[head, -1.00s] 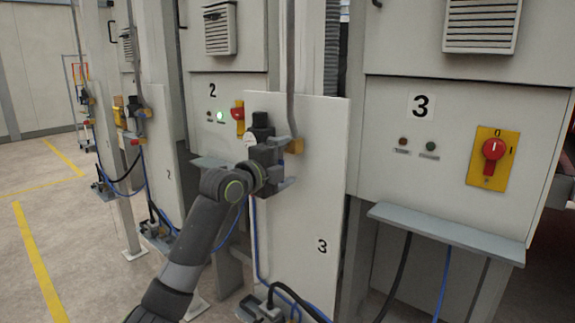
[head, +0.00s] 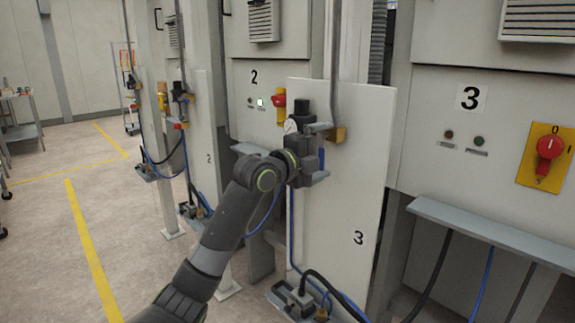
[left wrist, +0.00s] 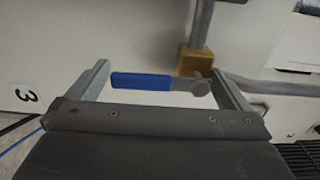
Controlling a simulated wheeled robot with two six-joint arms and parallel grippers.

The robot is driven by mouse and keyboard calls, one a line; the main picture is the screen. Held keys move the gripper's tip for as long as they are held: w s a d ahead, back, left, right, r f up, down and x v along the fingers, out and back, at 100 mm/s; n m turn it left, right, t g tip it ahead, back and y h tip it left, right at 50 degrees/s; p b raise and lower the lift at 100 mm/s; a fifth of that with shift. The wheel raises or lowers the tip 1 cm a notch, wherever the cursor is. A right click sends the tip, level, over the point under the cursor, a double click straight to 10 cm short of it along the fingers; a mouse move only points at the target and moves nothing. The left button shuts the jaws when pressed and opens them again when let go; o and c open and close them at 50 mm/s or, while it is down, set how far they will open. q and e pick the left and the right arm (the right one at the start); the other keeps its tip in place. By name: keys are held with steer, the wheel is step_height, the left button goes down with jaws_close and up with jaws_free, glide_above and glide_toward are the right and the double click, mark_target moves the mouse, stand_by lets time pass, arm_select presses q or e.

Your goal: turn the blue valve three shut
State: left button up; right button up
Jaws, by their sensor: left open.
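The blue valve three handle (left wrist: 140,82) lies between the two fingers of my left gripper (left wrist: 158,70) in the left wrist view. The handle runs sideways there, and its grey pivot end is near the right finger. A small part of the blue handle (head: 321,158) also shows in the head view between the fingers of my left gripper (head: 320,154). The gripper is open around the handle, in front of the white panel marked 3 (head: 358,210). My own wrist hides part of the valve. My right gripper is not in view.
A grey vertical pipe (head: 335,65) with a brass fitting (head: 336,135) stands just beside the valve. A grey shelf (head: 470,230) juts out at the right. Blue and black hoses hang below. The floor at the left (head: 125,220) is clear.

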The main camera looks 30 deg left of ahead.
arm_select(q)
steer(key=b+v, duration=0.1)
steer(key=v, duration=1.4)
steer(key=shift+s, duration=0.3)
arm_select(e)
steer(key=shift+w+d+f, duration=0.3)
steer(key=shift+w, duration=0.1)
arm_select(q)
steer(key=shift+a, duration=0.15)
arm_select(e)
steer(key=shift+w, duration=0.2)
